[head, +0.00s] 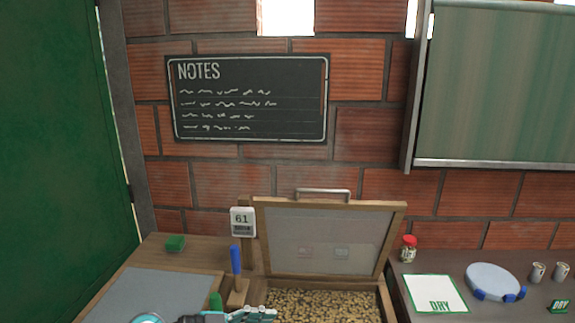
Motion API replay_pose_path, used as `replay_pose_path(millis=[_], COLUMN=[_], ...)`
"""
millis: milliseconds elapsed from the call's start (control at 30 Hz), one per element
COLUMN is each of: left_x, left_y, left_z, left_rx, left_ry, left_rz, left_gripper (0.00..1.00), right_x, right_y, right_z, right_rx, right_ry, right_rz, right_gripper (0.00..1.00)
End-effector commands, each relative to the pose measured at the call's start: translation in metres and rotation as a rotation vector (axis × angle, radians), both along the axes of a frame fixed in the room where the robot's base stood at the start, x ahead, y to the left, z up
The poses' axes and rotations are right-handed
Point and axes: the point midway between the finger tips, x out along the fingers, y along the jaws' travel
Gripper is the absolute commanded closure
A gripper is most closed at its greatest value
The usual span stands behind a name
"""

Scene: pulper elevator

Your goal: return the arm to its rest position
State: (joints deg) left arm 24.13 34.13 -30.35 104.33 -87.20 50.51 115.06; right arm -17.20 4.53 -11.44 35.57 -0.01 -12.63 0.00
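A gripper with teal fingers (262,314) shows at the bottom edge, its arm coming in from the left, so I take it as my left. It is in front of the near left part of an open wooden box (262,293). Its fingers are small and cut off by the frame edge, so I cannot tell whether they are open or shut. No held thing shows in it. My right gripper is not in view.
The box holds tan beans (325,304); its screened lid (325,240) stands raised. A jar (408,249), DRY sheet (436,290) and round white device (494,280) are right.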

Motion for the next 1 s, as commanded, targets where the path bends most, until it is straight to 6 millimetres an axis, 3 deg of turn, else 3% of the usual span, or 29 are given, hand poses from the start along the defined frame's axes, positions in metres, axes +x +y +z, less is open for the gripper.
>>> replay_pose_path(millis=[67,167,233,333,467,600,700,800,1000], left_x=[-0.004,0.003,0.011,0.019,0.009,-0.038,-0.081,-0.119,-0.186], left_y=[-0.016,-0.004,0.020,0.068,0.131,0.173,0.181,0.181,0.172], left_z=[0.039,0.080,0.095,0.090,0.038,-0.045,-0.091,-0.121,-0.154], left_rx=[-0.229,-0.455,-0.557,-0.606,-0.491,-0.202,-0.001,0.155,0.378], left_ry=[-0.125,-0.248,-0.294,-0.286,-0.146,0.133,0.323,0.472,0.693], left_rz=[0.080,0.285,0.479,0.793,1.182,1.444,1.490,1.474,1.373], left_gripper=[0.51,0.51,0.51,0.51,0.51,0.51,0.51,0.51,0.51], right_x=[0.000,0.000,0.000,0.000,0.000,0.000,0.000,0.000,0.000], right_y=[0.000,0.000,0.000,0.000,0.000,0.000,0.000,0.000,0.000], right_z=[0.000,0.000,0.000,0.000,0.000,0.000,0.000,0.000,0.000], right_rx=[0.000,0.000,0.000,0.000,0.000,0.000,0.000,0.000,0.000], right_ry=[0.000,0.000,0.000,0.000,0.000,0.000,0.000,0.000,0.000], right_rz=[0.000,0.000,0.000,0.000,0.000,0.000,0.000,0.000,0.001], right_gripper=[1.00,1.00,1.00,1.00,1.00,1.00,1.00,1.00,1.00])
